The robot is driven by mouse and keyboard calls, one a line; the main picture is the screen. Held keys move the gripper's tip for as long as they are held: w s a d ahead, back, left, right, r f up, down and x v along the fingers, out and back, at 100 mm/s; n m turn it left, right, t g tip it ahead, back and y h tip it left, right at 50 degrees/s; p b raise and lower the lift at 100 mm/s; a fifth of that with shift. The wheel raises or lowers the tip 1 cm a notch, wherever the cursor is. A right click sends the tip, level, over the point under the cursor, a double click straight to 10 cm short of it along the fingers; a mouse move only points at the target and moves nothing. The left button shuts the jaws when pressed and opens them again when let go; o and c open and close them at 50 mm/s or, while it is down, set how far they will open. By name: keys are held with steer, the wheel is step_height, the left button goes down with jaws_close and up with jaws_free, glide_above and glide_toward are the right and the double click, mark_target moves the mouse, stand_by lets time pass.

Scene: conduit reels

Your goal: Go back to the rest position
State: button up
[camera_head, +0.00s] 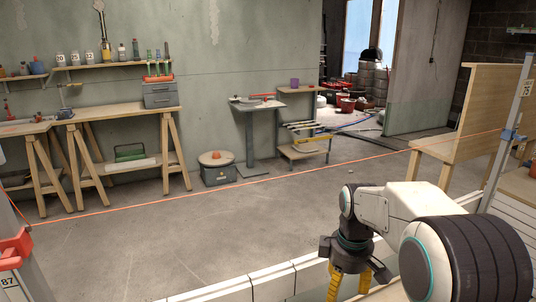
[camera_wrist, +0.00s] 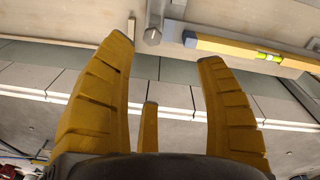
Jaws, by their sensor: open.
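My gripper (camera_head: 349,281) is at the lower right of the head view, pointing down beside a row of pale blocks, with yellow fingers. In the wrist view my gripper (camera_wrist: 165,65) shows its yellow fingers spread wide apart with nothing between them. It is open and empty. My white and black arm is folded across the lower right of the head view. Part of the fingers is cut off at the bottom edge of the head view.
A yellow spirit level (camera_wrist: 250,50) lies just beyond the fingertips, beside a grey metal part (camera_wrist: 153,35). A taut orange string (camera_head: 250,188) crosses the room. A wooden workbench (camera_head: 120,115) stands at the left wall. The concrete floor (camera_head: 200,230) between is clear.

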steer(key=s+r+m+t+p, duration=0.2)
steer(key=s+r+m+p, duration=0.7)
steer(key=s+r+p, duration=0.9)
steer(key=s+r, duration=0.4)
steer(key=r, duration=0.1)
steer(key=shift+s+r+t, duration=0.15)
steer(key=shift+s+t, duration=0.25)
steer(key=w+f+m+g+b, duration=0.1)
steer(key=w+f+m+b, duration=0.1)
steer(key=w+f+b, duration=0.4)
steer(key=w+f+m+g+b, duration=0.1)
steer(key=w+f+b, duration=0.5)
steer(key=w+f, duration=0.6)
steer(key=w+f+m+g+b, duration=0.1)
steer(key=w+f+m+b, duration=0.2)
steer(key=f, duration=1.6)
steer(key=shift+w+f+m+b, duration=0.1)
steer(key=shift+w+m+b, duration=0.1)
steer(key=shift+w+b, duration=1.1)
steer(key=shift+w+f+m+b, duration=0.15)
steer(key=shift+w+b, duration=0.4)
steer(key=shift+w, duration=1.35)
steer(key=shift+f+b, duration=0.75)
steer(key=shift+f, duration=2.75)
